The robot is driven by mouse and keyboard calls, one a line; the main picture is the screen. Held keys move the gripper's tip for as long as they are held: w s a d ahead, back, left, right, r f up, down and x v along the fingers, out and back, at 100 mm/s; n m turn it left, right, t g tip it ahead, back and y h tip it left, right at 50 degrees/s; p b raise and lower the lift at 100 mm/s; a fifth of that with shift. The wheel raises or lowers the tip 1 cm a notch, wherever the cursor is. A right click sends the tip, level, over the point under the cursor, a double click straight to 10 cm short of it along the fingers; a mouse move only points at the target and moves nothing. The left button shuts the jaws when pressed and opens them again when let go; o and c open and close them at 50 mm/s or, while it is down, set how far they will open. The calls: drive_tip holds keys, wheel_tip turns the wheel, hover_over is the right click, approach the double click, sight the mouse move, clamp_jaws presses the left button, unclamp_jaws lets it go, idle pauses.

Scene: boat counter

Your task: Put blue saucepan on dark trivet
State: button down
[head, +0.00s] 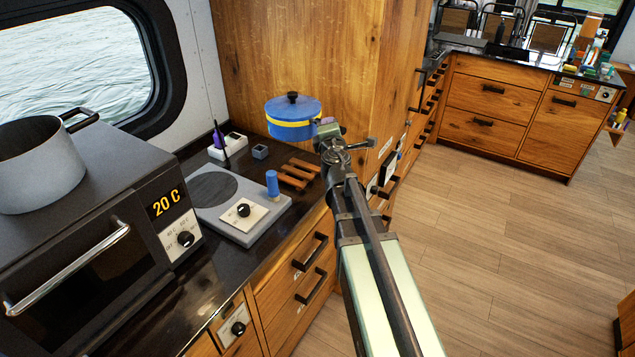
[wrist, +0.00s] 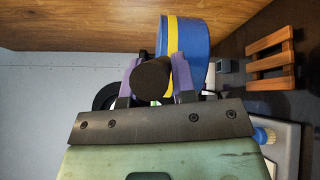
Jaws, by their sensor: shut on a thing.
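The blue saucepan (head: 290,126) has a yellow band and a lid with a dark knob. It hangs level in the air above the back of the counter in the head view. My gripper (head: 327,130) is at its right side. In the wrist view my gripper (wrist: 156,76) has its purple fingers either side of the pan's dark round handle (wrist: 151,80), and the blue pan body (wrist: 196,42) lies beyond. A slatted reddish-brown wooden trivet (head: 296,174) lies on the counter below the pan. It also shows in the wrist view (wrist: 270,64), clear of the pan, with nothing on it.
A grey hotplate (head: 227,218) with a dark disc and knob is left of the trivet, with a blue cylinder (head: 272,184) on it. A small dark cube (head: 260,151) and white tray (head: 228,147) stand behind. A tall wooden cabinet (head: 300,50) stands behind the pan. A pot (head: 40,165) sits on the oven.

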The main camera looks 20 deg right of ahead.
wheel_tip(320, 180, down, 17)
drive_tip(key=b, duration=1.5)
drive_tip(key=shift+f, duration=0.2)
drive_tip(key=c, duration=0.9)
unclamp_jaws()
